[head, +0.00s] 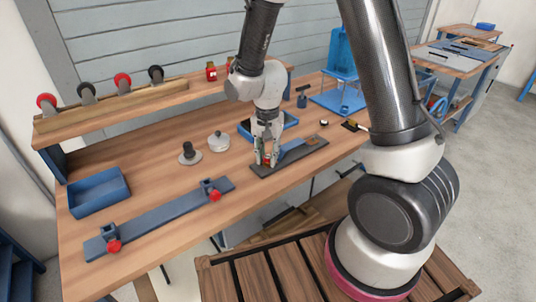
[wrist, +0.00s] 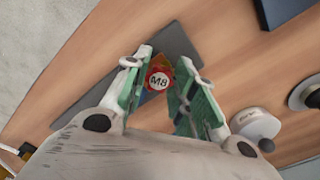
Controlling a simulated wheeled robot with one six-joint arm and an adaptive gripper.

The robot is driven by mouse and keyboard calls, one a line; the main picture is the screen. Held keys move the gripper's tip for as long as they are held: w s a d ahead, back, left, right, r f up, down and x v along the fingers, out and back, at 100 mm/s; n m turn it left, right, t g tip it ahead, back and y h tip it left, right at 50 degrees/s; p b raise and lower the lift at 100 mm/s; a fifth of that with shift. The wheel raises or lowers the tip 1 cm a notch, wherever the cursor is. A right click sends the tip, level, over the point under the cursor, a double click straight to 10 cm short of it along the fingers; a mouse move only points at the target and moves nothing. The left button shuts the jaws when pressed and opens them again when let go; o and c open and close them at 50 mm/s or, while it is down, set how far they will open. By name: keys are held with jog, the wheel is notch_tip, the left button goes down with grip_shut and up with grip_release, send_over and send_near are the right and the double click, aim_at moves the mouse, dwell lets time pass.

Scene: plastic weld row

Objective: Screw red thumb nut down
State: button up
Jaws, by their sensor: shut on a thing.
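The red thumb nut (wrist: 158,81), marked M8 on its top, sits between the green-padded fingers of my gripper (wrist: 160,90) in the wrist view. In the head view my gripper (head: 267,160) points down at the dark grey plate (head: 318,144), shut on the nut; only a bit of red shows between the fingers. The dark plate (wrist: 185,43) also shows under the nut in the wrist view. The nut's thread and underside are hidden.
A long blue bar (head: 160,216) with red-knobbed clamps lies at the bench front. A blue tray (head: 98,193) stands at left. A lidded silver pot (head: 218,142) and a black-knobbed disc (head: 190,154) stand left of my gripper. Another blue tray (head: 245,127) is behind it.

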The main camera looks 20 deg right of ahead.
jog(key=m, duration=0.3)
jog(key=shift+w+m, duration=0.1)
jog(key=shift+m, duration=0.2)
jog(key=m, duration=0.5)
jog(key=o, duration=0.8)
